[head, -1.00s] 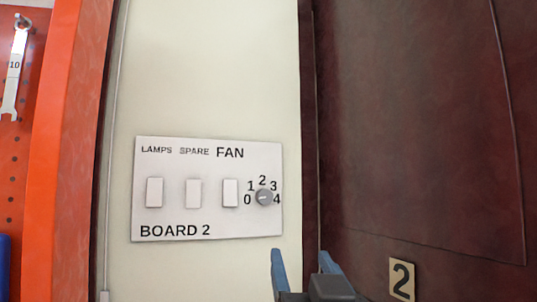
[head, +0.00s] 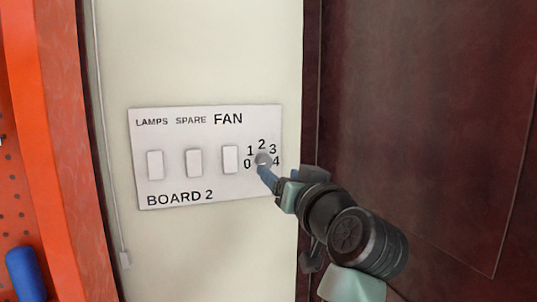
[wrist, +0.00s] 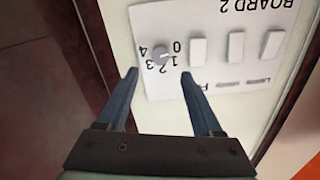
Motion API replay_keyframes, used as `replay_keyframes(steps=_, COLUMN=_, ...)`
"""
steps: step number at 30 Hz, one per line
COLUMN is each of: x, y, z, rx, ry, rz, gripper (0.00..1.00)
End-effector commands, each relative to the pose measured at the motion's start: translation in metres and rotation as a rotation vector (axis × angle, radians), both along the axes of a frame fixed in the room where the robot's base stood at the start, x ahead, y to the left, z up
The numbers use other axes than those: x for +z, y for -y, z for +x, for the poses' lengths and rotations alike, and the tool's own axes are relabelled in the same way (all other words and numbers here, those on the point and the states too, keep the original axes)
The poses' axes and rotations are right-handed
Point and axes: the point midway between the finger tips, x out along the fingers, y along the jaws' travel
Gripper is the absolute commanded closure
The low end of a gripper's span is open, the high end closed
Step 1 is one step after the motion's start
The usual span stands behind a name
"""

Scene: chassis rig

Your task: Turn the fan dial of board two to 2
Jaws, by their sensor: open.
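Board two (head: 180,193) is a white wall plate marked BOARD 2, with the labels LAMPS, SPARE and FAN. Its fan dial (head: 263,158) is a small grey round knob ringed by the numbers 0 to 4. In the wrist view, the dial (wrist: 161,55) appears upside down, and its pale mark seems to point toward 0. My gripper (head: 264,172) is at the dial, its blue fingers partly covering it in the head view. In the wrist view, my gripper (wrist: 160,73) is open and empty, with fingertips spread to either side of the dial's line. Contact cannot be told.
Three white rocker switches sit left of the dial; the nearest is the fan switch (head: 230,159). A dark red-brown panel (head: 420,110) stands close on the right. An orange frame (head: 55,130) and a blue object (head: 24,272) are at the left.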

Motion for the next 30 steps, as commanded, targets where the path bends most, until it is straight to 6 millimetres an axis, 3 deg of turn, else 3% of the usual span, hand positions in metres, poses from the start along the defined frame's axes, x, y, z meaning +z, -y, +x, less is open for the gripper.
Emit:
replay_keyframes(steps=6, x=0.004, y=-0.013, z=0.038, rx=0.002, ry=-0.002, rz=0.002, gripper=0.33)
replay_keyframes(steps=12, x=0.003, y=-0.020, z=0.061, rx=0.001, ry=0.000, rz=0.002, gripper=0.33)
replay_keyframes(steps=27, x=0.000, y=-0.024, z=0.073, rx=0.000, ry=0.001, rz=0.000, gripper=0.33)
replay_keyframes(steps=30, x=0.000, y=-0.024, z=0.073, rx=0.000, ry=0.001, rz=0.000, gripper=0.47)
